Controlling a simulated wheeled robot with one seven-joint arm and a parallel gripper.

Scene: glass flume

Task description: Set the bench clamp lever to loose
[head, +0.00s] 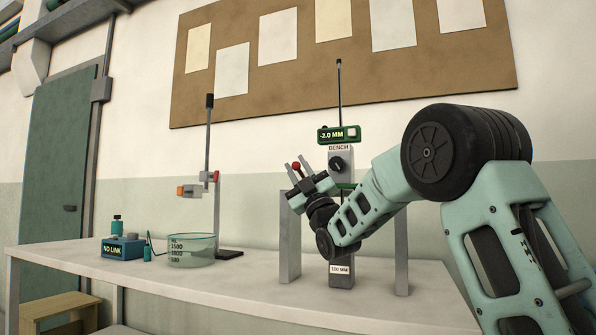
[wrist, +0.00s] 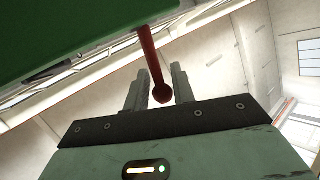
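A red lever with a ball end, which I take to be the bench clamp lever, shows in the wrist view (wrist: 152,58). It runs from beside a green panel (wrist: 70,35) down to its red ball. In the head view its red ball (head: 296,166) shows between the fingertips, left of the post labelled BENCH (head: 339,148). My gripper (head: 297,168) is open, its two fingers on either side of the lever. In the wrist view the gripper (wrist: 157,70) has a finger left and right of the lever; I cannot tell whether either touches it. My wrist hides the lever's mount in the head view.
The post carries a black knob (head: 336,164) and a green display (head: 339,134) reading -2.0 MM. Grey uprights (head: 290,238) flank it. To the left stand a beaker (head: 192,252), a blue NO LINK box (head: 122,248) and a rod stand (head: 208,135). The bench front (head: 200,290) is clear.

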